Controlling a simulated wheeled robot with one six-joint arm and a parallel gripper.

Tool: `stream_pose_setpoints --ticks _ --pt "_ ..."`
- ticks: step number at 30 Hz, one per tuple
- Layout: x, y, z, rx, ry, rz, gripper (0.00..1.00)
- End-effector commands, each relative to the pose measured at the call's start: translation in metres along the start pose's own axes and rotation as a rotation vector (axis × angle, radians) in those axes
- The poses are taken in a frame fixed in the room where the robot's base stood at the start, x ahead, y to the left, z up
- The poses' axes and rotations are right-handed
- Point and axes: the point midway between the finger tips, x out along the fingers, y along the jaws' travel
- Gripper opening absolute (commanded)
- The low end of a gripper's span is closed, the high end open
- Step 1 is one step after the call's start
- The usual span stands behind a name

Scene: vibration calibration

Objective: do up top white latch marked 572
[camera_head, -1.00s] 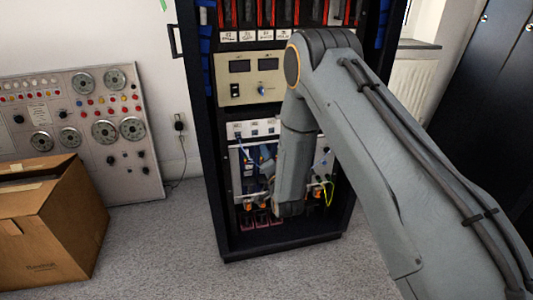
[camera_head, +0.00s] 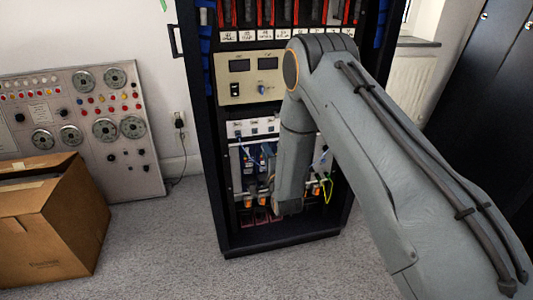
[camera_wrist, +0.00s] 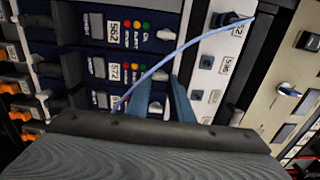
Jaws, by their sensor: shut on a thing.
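The module marked 572 (camera_wrist: 114,72) shows in the wrist view, with coloured lamps beside its label. Its top white latch (camera_wrist: 160,75) is a small pale piece at the module's right end in this turned view. My gripper (camera_wrist: 160,84) has its two blue-grey fingers reaching up to that latch, one on each side, and is shut on it. The fingers partly cover the row below. In the head view my forearm hides the gripper and the latch; the dark modules (camera_head: 248,172) show to its left.
The module marked 562 (camera_wrist: 113,30) lies just above in the wrist view. A pale blue cable (camera_wrist: 185,48) arcs across close to my fingers. A white socket strip (camera_wrist: 207,70) is at the right. In the head view a cardboard box (camera_head: 45,225) stands left of the rack (camera_head: 222,215).

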Motion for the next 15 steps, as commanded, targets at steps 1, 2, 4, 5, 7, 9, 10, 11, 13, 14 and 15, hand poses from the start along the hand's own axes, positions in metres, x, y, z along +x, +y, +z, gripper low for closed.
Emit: stream_pose_setpoints --ticks 1,2,4,5,7,9,10,11,13,14,15 --pt "-0.0002 0.0005 -0.0015 0.002 0.003 0.001 0.00" --pt "-0.0002 0.0006 -0.0015 0.002 0.003 0.001 0.00" --pt "-0.0002 0.0006 -0.0014 0.002 0.003 0.001 0.00" --pt "-0.0002 0.0006 -0.0014 0.002 0.003 0.001 0.00" --pt "-0.0002 0.0006 -0.0014 0.002 0.003 0.001 0.00" --pt "-0.0002 0.0006 -0.0014 0.001 0.003 0.001 0.00" --pt "-0.0003 0.0006 -0.0014 0.001 0.003 0.001 0.25" --pt "-0.0003 0.0006 -0.0014 0.001 0.003 0.001 0.30" --pt "-0.0002 0.0006 -0.0011 0.001 0.002 0.001 0.39" --pt "-0.0002 0.0005 -0.0010 0.001 0.002 0.001 0.39" --pt "-0.0002 0.0005 -0.0009 0.001 0.002 0.001 0.39"
